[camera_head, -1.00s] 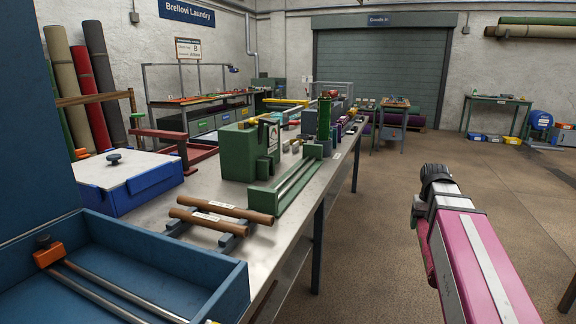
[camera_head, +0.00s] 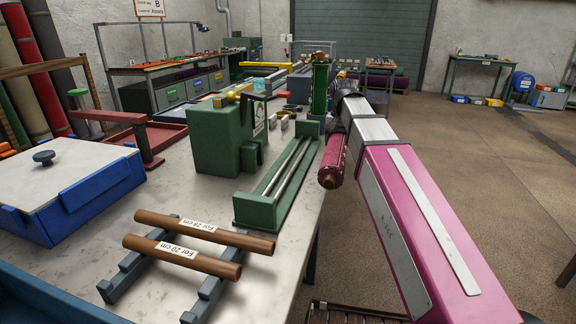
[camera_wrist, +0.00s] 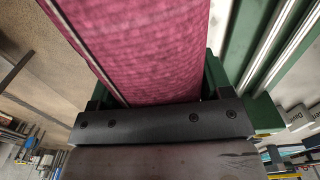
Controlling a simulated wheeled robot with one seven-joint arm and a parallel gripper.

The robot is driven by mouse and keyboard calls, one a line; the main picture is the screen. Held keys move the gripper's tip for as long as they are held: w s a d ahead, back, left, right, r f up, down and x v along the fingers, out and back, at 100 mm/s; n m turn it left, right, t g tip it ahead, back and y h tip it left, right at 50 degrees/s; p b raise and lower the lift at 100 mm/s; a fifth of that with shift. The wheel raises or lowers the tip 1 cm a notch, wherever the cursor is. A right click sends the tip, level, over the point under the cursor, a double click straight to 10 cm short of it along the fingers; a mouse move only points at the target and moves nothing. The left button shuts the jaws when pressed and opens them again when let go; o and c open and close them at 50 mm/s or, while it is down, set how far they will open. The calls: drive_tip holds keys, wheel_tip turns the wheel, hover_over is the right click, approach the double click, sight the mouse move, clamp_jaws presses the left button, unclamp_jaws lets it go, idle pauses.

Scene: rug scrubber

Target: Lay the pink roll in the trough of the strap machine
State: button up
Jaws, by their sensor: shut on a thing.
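The pink roll (camera_head: 333,157) is a dark pink cylinder with a brown core end, held beside the bench's right edge in the head view. It fills the upper middle of the wrist view (camera_wrist: 150,40). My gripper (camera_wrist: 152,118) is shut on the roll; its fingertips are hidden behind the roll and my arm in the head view. The strap machine is a green block with a long green trough (camera_head: 284,180) holding two bright rails. The trough looks empty and lies just left of the roll. Its rails also show in the wrist view (camera_wrist: 268,45).
Two brown rods (camera_head: 190,243) labelled "For 28 cm" and "For 20 cm" lie on a rack in front of the trough. A blue box with a white lid (camera_head: 62,177) stands left. A tall green post (camera_head: 320,88) stands beyond the trough.

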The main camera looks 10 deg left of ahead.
drive_tip(key=s+a+r, duration=0.1)
drive_tip(key=a+r, duration=0.3)
drive_tip(key=a, duration=0.3)
drive_tip(key=s+a+r, duration=0.2)
drive_tip(key=a+r, duration=0.2)
drive_tip(key=a, duration=0.4)
drive_tip(key=shift+w+f, duration=0.2)
drive_tip(key=shift+f, duration=4.8)
drive_tip(key=o, duration=1.4)
drive_tip(key=shift+f, duration=0.1)
drive_tip(key=shift+c, duration=0.2)
wheel_tip(320, 180, up, 12)
